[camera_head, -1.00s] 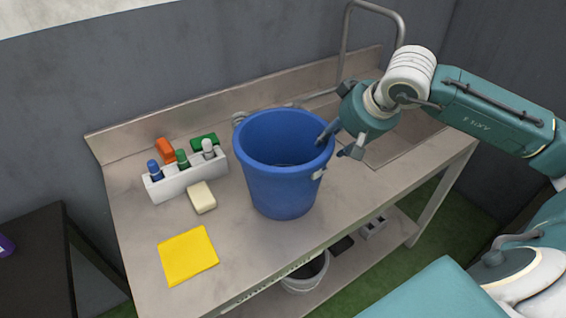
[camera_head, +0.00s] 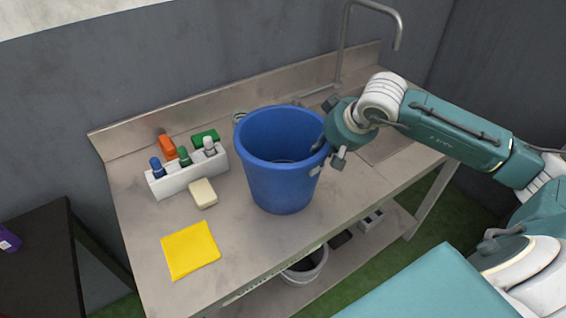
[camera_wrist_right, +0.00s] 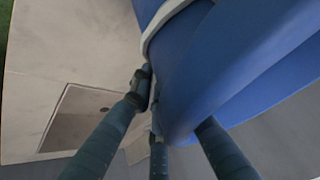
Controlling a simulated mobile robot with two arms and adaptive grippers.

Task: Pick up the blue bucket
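The blue bucket (camera_head: 280,188) stands upright on the metal sink table. My right gripper (camera_head: 328,155) is at the bucket's right rim, coming from the right. In the head view one finger reaches inside the rim and another hangs outside, spread apart with the wall between them. In the right wrist view the bucket (camera_wrist_right: 255,65) fills the upper right. The dark fingers (camera_wrist_right: 165,110) straddle its edge; whether they touch the wall is unclear. My left gripper is not in view.
A metal table (camera_head: 140,225) carries a white holder (camera_head: 190,178) with bottles, a pale block (camera_head: 203,193) and a yellow cloth (camera_head: 190,250) left of the bucket. A faucet (camera_head: 343,50) rises behind. A grey bucket (camera_head: 305,268) stands on the lower shelf.

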